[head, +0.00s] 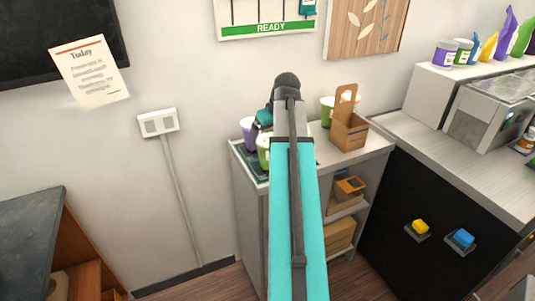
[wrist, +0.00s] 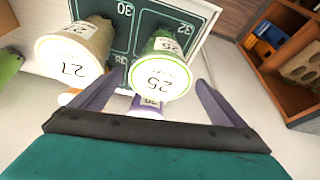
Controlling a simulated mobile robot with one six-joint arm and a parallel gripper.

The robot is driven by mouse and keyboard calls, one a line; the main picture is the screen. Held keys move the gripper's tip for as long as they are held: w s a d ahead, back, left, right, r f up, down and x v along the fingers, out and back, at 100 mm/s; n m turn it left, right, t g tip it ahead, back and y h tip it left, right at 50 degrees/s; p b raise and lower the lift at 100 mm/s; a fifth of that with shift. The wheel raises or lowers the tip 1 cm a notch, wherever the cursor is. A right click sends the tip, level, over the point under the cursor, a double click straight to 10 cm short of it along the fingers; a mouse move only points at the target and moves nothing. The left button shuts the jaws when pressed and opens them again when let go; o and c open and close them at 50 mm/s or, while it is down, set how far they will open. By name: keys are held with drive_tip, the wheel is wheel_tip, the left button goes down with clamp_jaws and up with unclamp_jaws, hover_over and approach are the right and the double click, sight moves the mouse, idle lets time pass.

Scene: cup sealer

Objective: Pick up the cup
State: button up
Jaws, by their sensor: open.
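Several lidded cups stand on a dark tray on a small shelf unit. In the wrist view, a green cup marked 25 (wrist: 160,75) lies ahead between my fingers. A larger cup marked 27 (wrist: 72,60) is to its left, outside the left finger. Part of a purple cup (wrist: 146,104) shows below the cup marked 25. In the head view, a purple cup (head: 249,132) and a green cup (head: 264,151) show left of my arm. My gripper (wrist: 157,80) is open and empty. In the head view my arm hides most of it and part of the tray.
The dark numbered tray (wrist: 198,10) lies under the cups. A cardboard carrier (head: 348,131) and another green cup (head: 327,108) stand right of my arm. A counter (head: 440,150) with a machine is farther right. The wall is close behind.

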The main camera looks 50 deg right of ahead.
drive_tip(key=shift+f, duration=0.15)
drive_tip(key=shift+p+x, duration=1.15)
drive_tip(key=shift+x, duration=1.25)
drive_tip(key=c, duration=1.6)
drive_tip(key=shift+o, duration=0.2)
drive_tip(key=shift+d+r+b, duration=0.1)
drive_tip(key=shift+r+b, duration=0.75)
drive_tip(key=shift+r, duration=0.75)
drive_tip(key=shift+s+r, duration=0.15)
drive_tip(key=shift+s, duration=0.05)
drive_tip(key=s+a+b, duration=0.2)
drive_tip(key=s, duration=0.5)
drive_tip(key=s+a+r+b, duration=0.1)
drive_tip(key=s+a+b, duration=0.1)
drive_tip(key=s, duration=0.5)
drive_tip(key=shift+s+a+r, duration=0.3)
drive_tip(key=shift+s+a, duration=0.1)
drive_tip(key=shift+a, duration=0.2)
drive_tip(key=shift+d+r, duration=0.1)
